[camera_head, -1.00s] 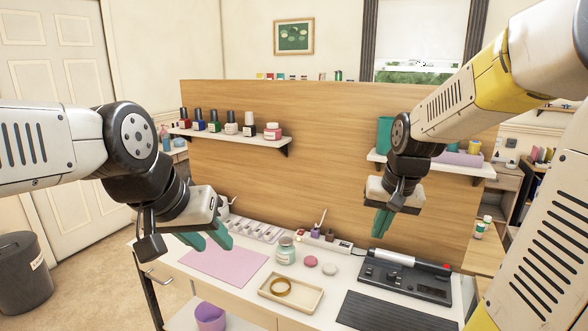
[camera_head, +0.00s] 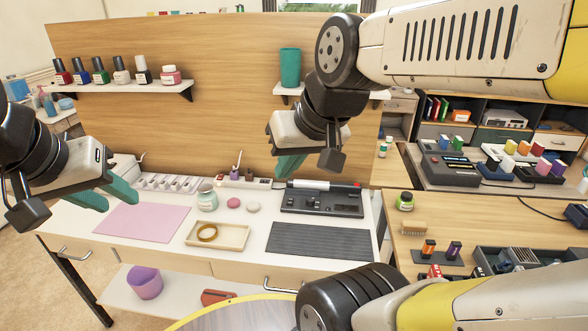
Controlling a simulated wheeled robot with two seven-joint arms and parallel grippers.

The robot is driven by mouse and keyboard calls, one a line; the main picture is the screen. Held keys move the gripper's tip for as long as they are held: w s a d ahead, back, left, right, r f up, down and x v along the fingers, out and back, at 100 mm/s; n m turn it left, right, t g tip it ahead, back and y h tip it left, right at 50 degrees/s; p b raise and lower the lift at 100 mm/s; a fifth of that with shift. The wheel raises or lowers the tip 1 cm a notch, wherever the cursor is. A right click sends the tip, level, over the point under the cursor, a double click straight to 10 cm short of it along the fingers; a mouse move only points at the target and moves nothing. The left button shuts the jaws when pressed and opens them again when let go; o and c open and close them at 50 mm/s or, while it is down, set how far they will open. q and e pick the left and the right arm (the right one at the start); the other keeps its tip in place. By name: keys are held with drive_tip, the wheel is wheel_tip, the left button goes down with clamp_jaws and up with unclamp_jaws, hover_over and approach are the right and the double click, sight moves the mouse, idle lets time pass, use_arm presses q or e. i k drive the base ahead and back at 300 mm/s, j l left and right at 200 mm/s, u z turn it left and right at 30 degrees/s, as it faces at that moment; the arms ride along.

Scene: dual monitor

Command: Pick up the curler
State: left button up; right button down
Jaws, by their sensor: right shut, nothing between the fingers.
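The curler seems to be the white cylinder with a red end (camera_head: 322,184), lying along the back of a black station (camera_head: 320,203) on the white desk. My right gripper (camera_head: 288,166) is above and slightly left of it in the picture, with its teal fingers together and empty. The fingertips appear apart from the curler, though the depth gap is hard to judge. My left gripper (camera_head: 106,196) is at the left, above the desk near the pink mat (camera_head: 143,222), with its teal fingers spread and nothing between them.
A tray with a gold ring (camera_head: 235,246), a jar (camera_head: 207,200) and a dark ribbed mat (camera_head: 315,241) lie on the desk. A wooden panel with shelves of bottles stands behind. A teal cup (camera_head: 290,68) is on the right shelf. A cluttered wooden table (camera_head: 480,222) stands at right.

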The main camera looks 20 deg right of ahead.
sight(332, 186)
drive_tip(key=i+j+z, duration=0.25)
drive_tip(key=z, duration=0.15)
drive_tip(key=i+j+z, duration=0.2)
drive_tip(key=j+z, duration=0.2)
drive_tip(key=i+j+z, duration=0.15)
drive_tip(key=j+z, duration=0.15)
drive_tip(key=z, duration=0.15)
